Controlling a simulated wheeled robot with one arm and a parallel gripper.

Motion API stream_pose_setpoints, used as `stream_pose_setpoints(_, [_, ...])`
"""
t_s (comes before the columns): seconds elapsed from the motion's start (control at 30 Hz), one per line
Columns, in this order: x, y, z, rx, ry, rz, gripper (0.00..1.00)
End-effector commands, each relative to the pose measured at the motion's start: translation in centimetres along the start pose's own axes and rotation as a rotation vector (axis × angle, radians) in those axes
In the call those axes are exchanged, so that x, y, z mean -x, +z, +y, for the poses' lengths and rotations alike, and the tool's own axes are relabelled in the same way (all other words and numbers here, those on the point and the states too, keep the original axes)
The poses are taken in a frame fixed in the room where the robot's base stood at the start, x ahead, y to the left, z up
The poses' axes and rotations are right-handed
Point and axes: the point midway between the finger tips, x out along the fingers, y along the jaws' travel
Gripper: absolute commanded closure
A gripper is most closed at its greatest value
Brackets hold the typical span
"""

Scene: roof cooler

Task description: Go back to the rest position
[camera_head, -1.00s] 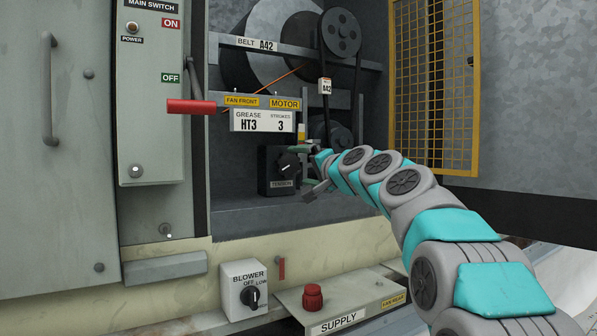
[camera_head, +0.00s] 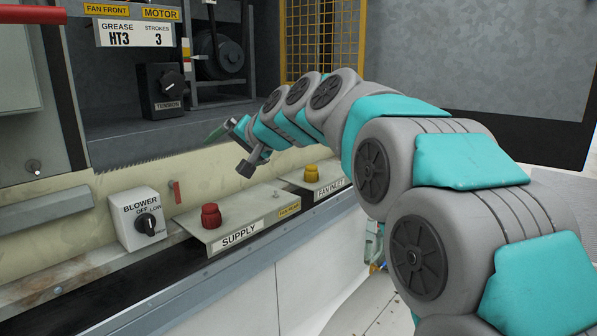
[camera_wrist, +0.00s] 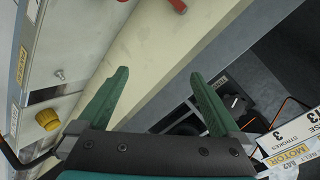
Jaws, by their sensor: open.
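My gripper (camera_head: 236,146) is at the end of my grey and teal arm, in front of the cabinet's lower cream edge in the head view. It is to the right of and below the black tension knob box (camera_head: 163,90). In the wrist view my gripper (camera_wrist: 158,90) shows two green fingers spread wide apart, with nothing between them. Beyond the fingers lies the cream ledge (camera_wrist: 160,48). In the head view the fingers are small and partly edge-on.
Below my gripper are the red supply button (camera_head: 211,216), the yellow fan inlet button (camera_head: 311,173) and the blower switch (camera_head: 141,219). A yellow mesh door (camera_head: 325,40) stands open behind my arm. The grease plate (camera_head: 134,34) hangs inside the cabinet. Open floor shows at lower right.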

Motion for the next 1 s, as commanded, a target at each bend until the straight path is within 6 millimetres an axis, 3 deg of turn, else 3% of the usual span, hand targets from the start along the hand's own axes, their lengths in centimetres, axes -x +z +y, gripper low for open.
stream_pose_setpoints(0.2, [6.4, 8.3, 10.6, 0.053, 0.261, -0.178, 0.00])
stream_pose_setpoints(0.5, [17.1, 21.4, 23.0, 0.074, 0.562, -0.455, 0.00])
stream_pose_setpoints(0.7, [25.4, 30.3, 29.0, 0.062, 0.727, -0.645, 0.00])
stream_pose_setpoints(0.8, [29.0, 34.1, 31.0, 0.052, 0.789, -0.731, 0.00])
stream_pose_setpoints(1.0, [33.2, 38.5, 33.1, 0.036, 0.857, -0.832, 0.00])
